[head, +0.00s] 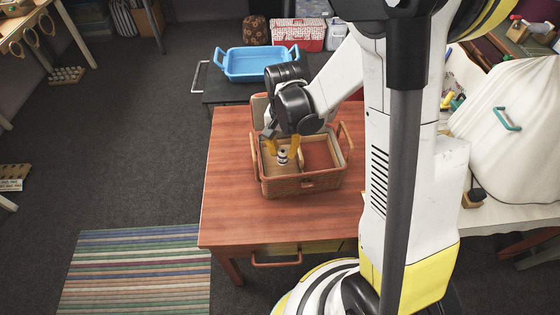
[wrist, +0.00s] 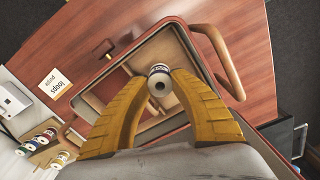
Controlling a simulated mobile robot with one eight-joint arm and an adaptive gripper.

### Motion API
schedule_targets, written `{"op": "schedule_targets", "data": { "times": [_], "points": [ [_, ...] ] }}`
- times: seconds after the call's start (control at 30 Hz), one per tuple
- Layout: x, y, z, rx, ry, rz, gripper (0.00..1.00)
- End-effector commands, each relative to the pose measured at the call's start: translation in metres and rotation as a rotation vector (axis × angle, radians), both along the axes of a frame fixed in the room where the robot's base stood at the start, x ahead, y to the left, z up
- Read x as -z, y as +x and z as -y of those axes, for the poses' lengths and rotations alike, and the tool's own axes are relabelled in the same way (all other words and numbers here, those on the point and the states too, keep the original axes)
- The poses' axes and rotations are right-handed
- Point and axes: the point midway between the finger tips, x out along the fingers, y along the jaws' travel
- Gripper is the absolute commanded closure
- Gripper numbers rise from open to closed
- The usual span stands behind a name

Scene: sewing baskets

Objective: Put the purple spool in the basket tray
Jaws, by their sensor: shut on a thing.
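The spool (wrist: 159,82) has pale ends and a dark band that looks purple; its thread is mostly hidden. My gripper (wrist: 158,86) is shut on it, one yellow finger on each side. In the head view the spool (head: 282,156) is upright between the fingertips, over the left part of the basket. The wicker basket (head: 303,187) stands open on the red-brown wooden table, with a light-lined inside and a divided tray (wrist: 181,55). I cannot tell whether the spool touches the tray floor.
The basket's handle (wrist: 221,62) arches close to my fingers. A blue tray (head: 258,64) sits behind. The table's left part is clear.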

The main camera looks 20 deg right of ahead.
Motion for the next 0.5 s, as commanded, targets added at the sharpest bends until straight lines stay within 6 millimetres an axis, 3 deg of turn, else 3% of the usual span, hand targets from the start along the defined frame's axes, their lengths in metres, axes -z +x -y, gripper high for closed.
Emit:
{"op": "schedule_targets", "data": {
  "times": [0.4,0.5],
  "points": [
    [0.051,0.0,0.0,-0.002,0.0,0.0,1.0],
    [0.052,0.0,0.0,-0.002,0.0,0.0,1.0]
  ]
}}
